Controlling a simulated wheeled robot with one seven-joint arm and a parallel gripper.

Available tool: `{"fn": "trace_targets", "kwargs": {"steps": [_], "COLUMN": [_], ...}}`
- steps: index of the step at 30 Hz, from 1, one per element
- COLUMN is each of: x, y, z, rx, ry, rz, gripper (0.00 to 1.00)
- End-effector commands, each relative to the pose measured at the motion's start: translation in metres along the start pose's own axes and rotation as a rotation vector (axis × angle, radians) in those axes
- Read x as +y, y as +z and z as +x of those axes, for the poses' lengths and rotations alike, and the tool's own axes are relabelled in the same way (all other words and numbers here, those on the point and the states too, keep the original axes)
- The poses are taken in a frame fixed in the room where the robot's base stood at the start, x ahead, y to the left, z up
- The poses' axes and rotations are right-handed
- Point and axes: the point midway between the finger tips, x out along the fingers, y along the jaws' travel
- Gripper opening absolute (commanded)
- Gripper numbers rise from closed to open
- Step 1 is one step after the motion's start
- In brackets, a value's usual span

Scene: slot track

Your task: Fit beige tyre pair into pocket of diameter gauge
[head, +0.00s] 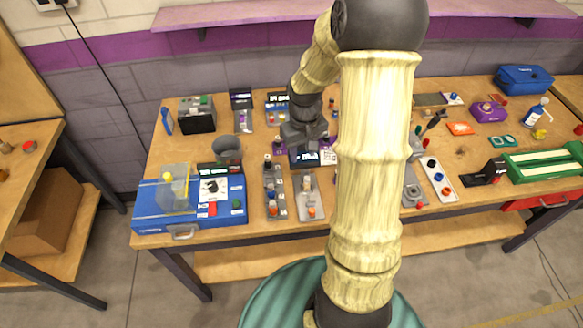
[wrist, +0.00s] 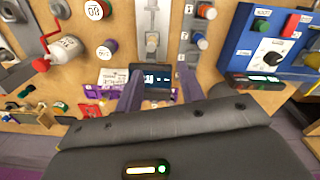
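My gripper (head: 306,138) hangs over the middle of the bench in the head view, near a dark box with a lit display (head: 304,157). In the wrist view my gripper (wrist: 158,92) has its two fingers apart, with the dark display box (wrist: 155,78) showing between and beyond them. I see nothing held between the fingers. A pale grey slotted plate (head: 311,207) lies in front of the box and carries small pale and orange parts; it also shows in the wrist view (wrist: 151,14). I cannot tell for sure which small part is the beige tyre pair, or which device is the diameter gauge.
A blue case (head: 150,217) with dials stands at the left front. A grey cup (head: 227,149) stands behind it. Another slotted plate (head: 271,178) with knobs lies left of the pale one. A green case (head: 545,163) stands at the right. The bench is crowded.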

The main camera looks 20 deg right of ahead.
Motion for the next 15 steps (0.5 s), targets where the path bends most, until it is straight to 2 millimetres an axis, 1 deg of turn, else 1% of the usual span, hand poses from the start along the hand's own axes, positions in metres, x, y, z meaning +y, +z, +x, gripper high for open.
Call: {"fn": "trace_targets", "kwargs": {"steps": [1,3,5,6,9,12,15], "x": [-0.016,-0.036,-0.053,-0.064,-0.086,-0.101,-0.107], "y": [0.009,0.024,0.039,0.049,0.076,0.098,0.11], "z": [-0.01,-0.022,-0.031,-0.037,-0.049,-0.056,-0.059], "rx": [0.017,0.045,0.073,0.093,0.144,0.182,0.204], "ry": [0.009,0.017,0.021,0.021,0.011,-0.003,-0.014], "rz": [-0.014,-0.021,-0.024,-0.025,-0.021,-0.014,-0.007], "gripper": [0.39,0.39,0.39,0.39,0.39,0.39,0.39]}}
